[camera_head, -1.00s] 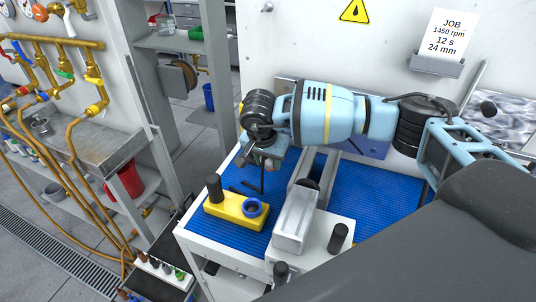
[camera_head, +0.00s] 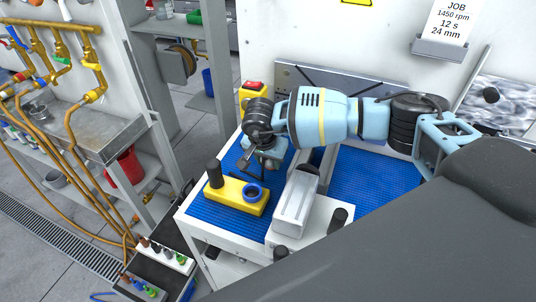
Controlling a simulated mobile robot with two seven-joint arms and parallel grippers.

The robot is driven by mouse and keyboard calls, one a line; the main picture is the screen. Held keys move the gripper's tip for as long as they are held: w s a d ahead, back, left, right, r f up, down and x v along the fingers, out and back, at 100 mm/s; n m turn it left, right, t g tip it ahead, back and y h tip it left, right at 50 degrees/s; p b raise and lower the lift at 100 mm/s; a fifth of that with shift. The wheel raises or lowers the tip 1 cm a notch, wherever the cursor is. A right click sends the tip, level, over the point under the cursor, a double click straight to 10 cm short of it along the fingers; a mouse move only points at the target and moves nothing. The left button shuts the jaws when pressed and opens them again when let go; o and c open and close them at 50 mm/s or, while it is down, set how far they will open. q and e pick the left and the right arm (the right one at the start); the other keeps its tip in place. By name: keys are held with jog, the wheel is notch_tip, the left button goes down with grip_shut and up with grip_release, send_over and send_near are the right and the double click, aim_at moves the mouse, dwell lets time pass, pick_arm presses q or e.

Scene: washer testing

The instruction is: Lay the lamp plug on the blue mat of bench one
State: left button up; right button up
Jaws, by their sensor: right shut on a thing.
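The blue mat (camera_head: 225,210) covers the top of the white bench and shows on both sides of a grey rail. My right gripper (camera_head: 267,160) hangs over the left part of the mat, behind the yellow block. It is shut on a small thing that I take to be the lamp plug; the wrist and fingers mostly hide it. I cannot tell whether it touches the mat. My left gripper is not in view.
A yellow block (camera_head: 225,192) with a black post and blue ring stands in front of the gripper. A grey metal block (camera_head: 294,205) is to its right. A yellow box with a red button (camera_head: 254,88) is behind. Bare mat (camera_head: 370,190) lies at right.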

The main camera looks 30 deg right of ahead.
jog(key=shift+f, duration=0.3)
jog(key=o, duration=1.1)
jog(key=shift+o, duration=0.2)
jog(key=shift+v, duration=3.9)
jog(key=shift+s+a+f, duration=0.1)
jog(key=shift+a, duration=0.05)
